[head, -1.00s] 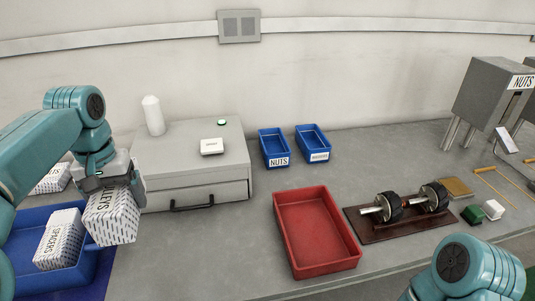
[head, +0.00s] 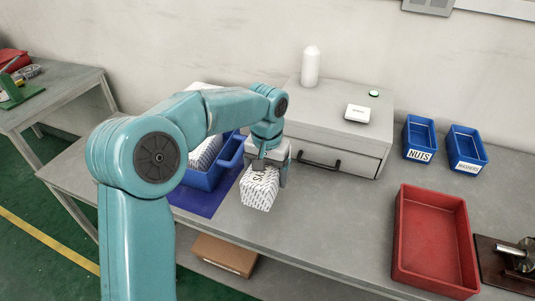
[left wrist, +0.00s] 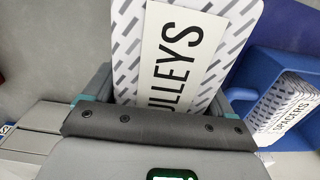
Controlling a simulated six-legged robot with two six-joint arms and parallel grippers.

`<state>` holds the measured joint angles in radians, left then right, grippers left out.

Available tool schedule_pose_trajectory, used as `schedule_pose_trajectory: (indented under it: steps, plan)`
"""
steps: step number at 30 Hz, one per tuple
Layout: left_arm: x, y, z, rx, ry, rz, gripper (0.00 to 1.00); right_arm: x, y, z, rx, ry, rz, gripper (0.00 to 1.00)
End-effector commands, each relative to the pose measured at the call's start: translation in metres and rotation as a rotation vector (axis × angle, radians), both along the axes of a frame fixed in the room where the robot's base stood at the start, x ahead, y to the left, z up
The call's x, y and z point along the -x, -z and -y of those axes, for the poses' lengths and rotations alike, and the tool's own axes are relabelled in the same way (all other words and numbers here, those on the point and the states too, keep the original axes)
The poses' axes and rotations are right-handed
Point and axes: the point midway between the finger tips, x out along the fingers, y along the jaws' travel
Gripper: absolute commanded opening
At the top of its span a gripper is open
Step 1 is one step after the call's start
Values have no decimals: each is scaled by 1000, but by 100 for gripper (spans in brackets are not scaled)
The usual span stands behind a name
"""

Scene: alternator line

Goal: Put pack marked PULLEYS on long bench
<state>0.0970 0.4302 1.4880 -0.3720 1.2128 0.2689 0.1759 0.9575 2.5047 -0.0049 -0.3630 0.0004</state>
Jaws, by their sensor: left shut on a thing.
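The pack marked PULLEYS (head: 259,190) is a white box with grey dashes. Its label reads "ULLEYS" in the left wrist view (left wrist: 182,55), with the first letter hidden. My left gripper (head: 267,160) is shut on it from above. The pack is in front of the grey drawer unit, right of the blue tote (head: 230,161). The grey long bench (head: 335,222) runs under it; I cannot tell whether the pack touches it. My right gripper is out of view.
The tote stands on a dark blue mat (head: 203,203) and holds a pack marked SPACERS (left wrist: 283,108). The drawer unit (head: 322,134) stands close behind the held pack. A red tray (head: 398,245) and blue bins (head: 420,137) are right. Bare bench lies between pack and tray.

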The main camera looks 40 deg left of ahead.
Motion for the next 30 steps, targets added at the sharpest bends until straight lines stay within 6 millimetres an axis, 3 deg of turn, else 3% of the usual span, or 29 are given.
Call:
schedule_pose_trajectory:
  steps: [3,9,18,30]
  plan:
    - [0,18,0,1,0,2,48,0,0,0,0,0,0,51]
    - [-1,32,0,0,-1,4,48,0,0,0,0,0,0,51]
    - [-1,69,0,-1,0,3,48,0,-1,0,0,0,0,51]
    - [-1,74,0,0,0,5,48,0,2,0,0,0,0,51]
